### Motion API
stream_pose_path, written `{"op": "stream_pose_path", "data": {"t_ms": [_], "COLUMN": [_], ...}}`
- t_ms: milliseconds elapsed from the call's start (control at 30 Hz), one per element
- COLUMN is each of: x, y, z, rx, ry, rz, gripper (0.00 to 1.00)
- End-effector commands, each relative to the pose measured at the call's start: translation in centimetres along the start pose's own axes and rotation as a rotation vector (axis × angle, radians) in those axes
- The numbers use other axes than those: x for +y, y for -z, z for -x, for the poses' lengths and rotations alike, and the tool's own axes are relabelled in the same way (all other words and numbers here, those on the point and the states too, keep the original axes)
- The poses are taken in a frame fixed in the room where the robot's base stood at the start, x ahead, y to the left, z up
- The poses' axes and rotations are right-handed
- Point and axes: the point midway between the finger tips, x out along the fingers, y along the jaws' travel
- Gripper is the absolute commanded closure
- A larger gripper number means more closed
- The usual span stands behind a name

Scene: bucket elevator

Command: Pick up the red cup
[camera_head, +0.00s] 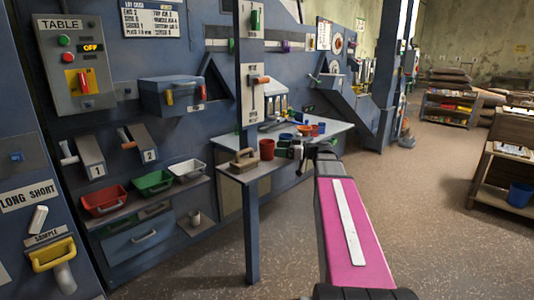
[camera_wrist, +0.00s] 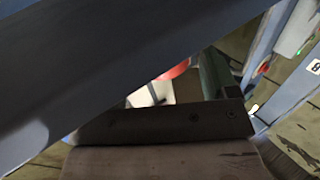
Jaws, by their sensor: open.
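A dark red cup (camera_head: 267,149) stands upright on a small grey ledge (camera_head: 238,172) in the head view. My gripper (camera_head: 297,149) is at the end of my pink arm, to the right of this cup in the picture. It is open, and I see nothing between its fingers in the head view. In the wrist view a red curved piece (camera_wrist: 175,70) shows beyond a dark blue slanted beam, which hides most of it. I cannot tell whether it is the same cup.
A wooden-handled block (camera_head: 243,158) sits left of the cup. A blue post (camera_head: 250,225) stands before the ledge. Several small coloured cups stand on the pale table (camera_head: 325,138) behind. Floor (camera_head: 440,220) at right is clear.

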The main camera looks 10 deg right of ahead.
Motion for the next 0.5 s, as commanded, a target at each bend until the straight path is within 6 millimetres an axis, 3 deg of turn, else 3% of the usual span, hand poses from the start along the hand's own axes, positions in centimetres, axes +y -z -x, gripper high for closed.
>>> {"op": "stream_pose_path", "data": {"t_ms": [267, 500], "x": [0.1, 0.1], "y": [-0.4, -0.4], "z": [-3.7, -4.0], "rx": [0.0, 0.0], "ry": [0.001, 0.0], "rz": [0.0, 0.0], "gripper": [0.2, 0.2]}}
